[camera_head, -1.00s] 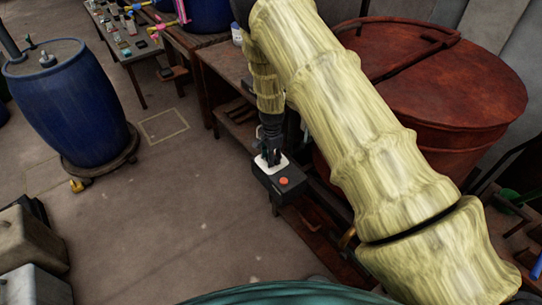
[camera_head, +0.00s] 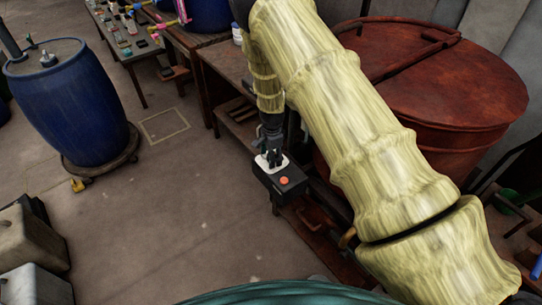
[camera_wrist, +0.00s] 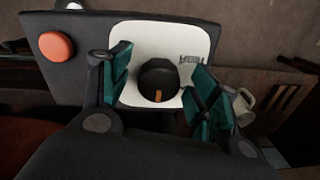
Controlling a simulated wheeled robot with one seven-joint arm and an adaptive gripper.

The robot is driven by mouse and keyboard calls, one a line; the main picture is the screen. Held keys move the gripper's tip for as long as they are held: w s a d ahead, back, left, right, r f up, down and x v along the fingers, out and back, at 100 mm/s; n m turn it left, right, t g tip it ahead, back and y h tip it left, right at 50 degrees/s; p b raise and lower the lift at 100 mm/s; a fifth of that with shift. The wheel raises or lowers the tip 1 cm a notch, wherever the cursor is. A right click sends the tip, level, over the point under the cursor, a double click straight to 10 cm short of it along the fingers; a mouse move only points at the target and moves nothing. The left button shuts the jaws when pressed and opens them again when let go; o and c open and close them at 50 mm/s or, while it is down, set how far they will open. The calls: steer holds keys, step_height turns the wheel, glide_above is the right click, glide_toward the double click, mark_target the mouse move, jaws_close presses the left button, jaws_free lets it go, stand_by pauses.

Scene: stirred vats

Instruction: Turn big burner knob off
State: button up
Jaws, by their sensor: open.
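The burner knob (camera_wrist: 158,80) is a round black dial with an orange mark, on a white plate (camera_wrist: 187,35) in the wrist view. The mark points down in that picture, toward my gripper's base. Some lettering at the plate's right edge is hard to read. My gripper (camera_wrist: 163,85) is open, with one teal-padded finger on each side of the knob. I cannot tell whether either finger touches it. In the head view my gripper (camera_head: 271,155) is just above the dark control box (camera_head: 287,184) and hides the knob.
An orange-red button (camera_head: 284,181) sits on the box beside the plate. A rusty red lidded vat (camera_head: 450,85) stands behind my arm. A wooden bench (camera_head: 225,62) is beyond the box. A blue barrel (camera_head: 75,110) is at left, with open floor between.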

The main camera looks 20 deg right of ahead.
step_height(320, 180, up, 12)
steer(key=shift+s, duration=0.25)
stand_by(0.4)
stand_by(0.4)
